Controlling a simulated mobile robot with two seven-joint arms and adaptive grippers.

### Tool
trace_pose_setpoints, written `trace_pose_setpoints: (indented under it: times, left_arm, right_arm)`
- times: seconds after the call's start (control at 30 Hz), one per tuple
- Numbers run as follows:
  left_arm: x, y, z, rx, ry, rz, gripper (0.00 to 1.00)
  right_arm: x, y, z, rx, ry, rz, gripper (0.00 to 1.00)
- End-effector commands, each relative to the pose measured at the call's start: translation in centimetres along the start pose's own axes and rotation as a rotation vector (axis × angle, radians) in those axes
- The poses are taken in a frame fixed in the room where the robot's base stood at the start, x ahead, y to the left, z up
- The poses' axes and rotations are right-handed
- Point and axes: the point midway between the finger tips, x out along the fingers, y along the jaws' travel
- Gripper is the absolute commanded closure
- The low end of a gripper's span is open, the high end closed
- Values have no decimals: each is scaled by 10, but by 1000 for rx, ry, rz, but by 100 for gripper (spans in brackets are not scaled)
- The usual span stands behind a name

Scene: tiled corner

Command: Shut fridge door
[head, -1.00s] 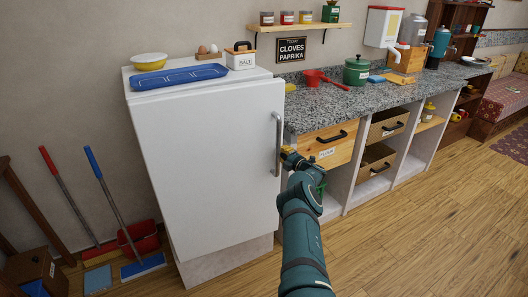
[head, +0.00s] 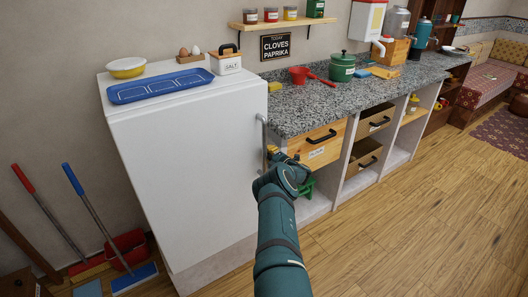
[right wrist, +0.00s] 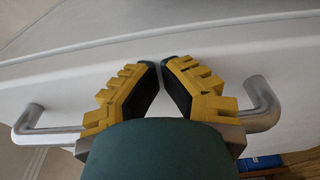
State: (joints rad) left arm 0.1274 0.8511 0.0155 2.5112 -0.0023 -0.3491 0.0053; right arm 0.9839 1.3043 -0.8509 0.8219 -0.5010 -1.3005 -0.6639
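The white fridge (head: 137,88) stands at the left, with its door (head: 185,170) facing me. In the head view the door looks flush or nearly flush with the body, and I see no clear gap. The upright grey handle (head: 263,135) is at the door's right edge. My right gripper (head: 273,155) is at the handle. In the right wrist view its yellow fingers (right wrist: 161,72) are drawn together with their tips almost meeting. The handle bar (right wrist: 262,108) runs crosswise behind the fingers and its middle is hidden. My left gripper is not in view.
A blue tray (head: 170,84), yellow bowl (head: 127,68) and salt box (head: 226,63) sit on the fridge. A stone counter (head: 300,108) with drawers adjoins it at right; a lower drawer (head: 364,158) is pulled out. Brooms (head: 90,205) lean at left. The wooden floor is clear at right.

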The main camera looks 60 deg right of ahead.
Motion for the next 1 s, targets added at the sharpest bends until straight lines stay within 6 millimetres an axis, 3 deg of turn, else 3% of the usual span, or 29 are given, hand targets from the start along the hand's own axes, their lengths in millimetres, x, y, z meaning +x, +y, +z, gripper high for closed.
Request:
trace_pose_setpoints:
  times: [0.03,0.47,0.67,1.0]
  left_arm:
    - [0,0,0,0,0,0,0]
    - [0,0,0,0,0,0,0]
    - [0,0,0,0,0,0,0]
    - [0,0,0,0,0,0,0]
  right_arm:
    - [3,10,4,-8,-11,14,100]
    - [-2,11,4,-8,-11,13,100]
    - [-26,9,3,-5,-10,9,100]
    - [-92,6,0,-4,-6,4,100]
